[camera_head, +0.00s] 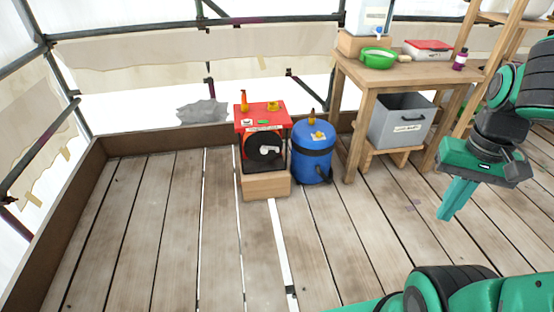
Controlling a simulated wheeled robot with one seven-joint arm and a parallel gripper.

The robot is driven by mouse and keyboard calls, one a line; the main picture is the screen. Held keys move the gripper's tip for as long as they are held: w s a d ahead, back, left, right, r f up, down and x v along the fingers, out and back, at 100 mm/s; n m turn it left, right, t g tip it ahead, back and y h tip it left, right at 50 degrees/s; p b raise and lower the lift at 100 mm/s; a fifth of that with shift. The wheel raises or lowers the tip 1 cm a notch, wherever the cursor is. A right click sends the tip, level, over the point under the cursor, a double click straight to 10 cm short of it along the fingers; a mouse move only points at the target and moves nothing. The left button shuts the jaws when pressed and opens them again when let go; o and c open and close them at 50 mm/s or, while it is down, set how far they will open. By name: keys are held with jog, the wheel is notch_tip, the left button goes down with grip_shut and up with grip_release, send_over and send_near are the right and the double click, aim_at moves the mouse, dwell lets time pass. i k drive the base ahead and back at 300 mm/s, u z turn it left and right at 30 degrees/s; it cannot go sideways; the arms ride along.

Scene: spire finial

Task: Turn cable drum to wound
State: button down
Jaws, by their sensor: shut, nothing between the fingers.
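A black round cable drum (262,151) with a light grey handle or crank on its face is set in the front of a red-topped box (262,113). The box stands on a wooden block (266,186) near the back of the deck. Whether the drum is wound is too small to tell. My gripper (449,217) is at the right, pointing down with its teal fingers together and empty. It is well apart from the drum, to the right and nearer to the camera.
A blue barrel (311,152) stands close to the right of the drum box. A wooden table (405,72) with a grey bin (400,122) below stands further right. A low wooden kerb (85,185) edges the deck. The planks in front and left are clear.

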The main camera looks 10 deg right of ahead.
aim_at(264, 145)
jog(key=u, duration=0.05)
jog(key=i, duration=1)
jog(key=z, duration=0.05)
